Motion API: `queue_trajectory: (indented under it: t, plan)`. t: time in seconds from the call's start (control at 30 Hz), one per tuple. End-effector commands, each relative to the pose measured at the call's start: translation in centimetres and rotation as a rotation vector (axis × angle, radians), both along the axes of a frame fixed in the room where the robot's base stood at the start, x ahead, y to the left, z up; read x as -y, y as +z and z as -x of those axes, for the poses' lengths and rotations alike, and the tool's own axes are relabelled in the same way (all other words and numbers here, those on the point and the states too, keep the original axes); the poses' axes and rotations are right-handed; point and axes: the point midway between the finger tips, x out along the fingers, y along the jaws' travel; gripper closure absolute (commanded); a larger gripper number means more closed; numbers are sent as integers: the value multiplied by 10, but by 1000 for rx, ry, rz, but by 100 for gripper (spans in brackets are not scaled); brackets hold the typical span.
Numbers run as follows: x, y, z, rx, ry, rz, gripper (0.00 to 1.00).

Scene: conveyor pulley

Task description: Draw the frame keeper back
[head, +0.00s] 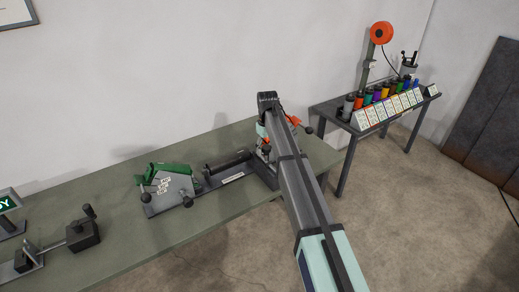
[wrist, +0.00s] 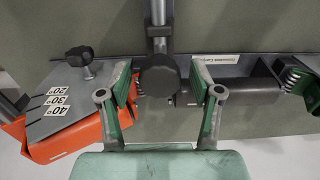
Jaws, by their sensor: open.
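In the wrist view my gripper (wrist: 163,85) is open. Its two green-padded fingers stand on either side of a dark lobed knob (wrist: 163,73) at the end of a grey metal rod. The knob looks like the handle of the frame keeper, but no label shows this. I cannot tell whether the pads touch it; gaps seem to show on both sides. The frame holds a dark roller (wrist: 250,92); the roller also shows in the head view (head: 227,160). In the head view my arm hides the gripper's fingers and the knob.
An orange bracket (wrist: 52,148) with a grey plate marked 40°, 30°, 20° and a black knob (wrist: 79,55) is close at left. A green-topped bracket (head: 170,185) and a lever box (head: 82,234) stand on the green bench (head: 120,258). A side table (head: 345,122) holds coloured cylinders.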

Motion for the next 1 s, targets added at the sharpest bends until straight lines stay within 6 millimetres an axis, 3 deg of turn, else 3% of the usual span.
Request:
queue_trajectory:
  t: [1.0]
  plan:
    - [0,68,0,1,0,-1,35]
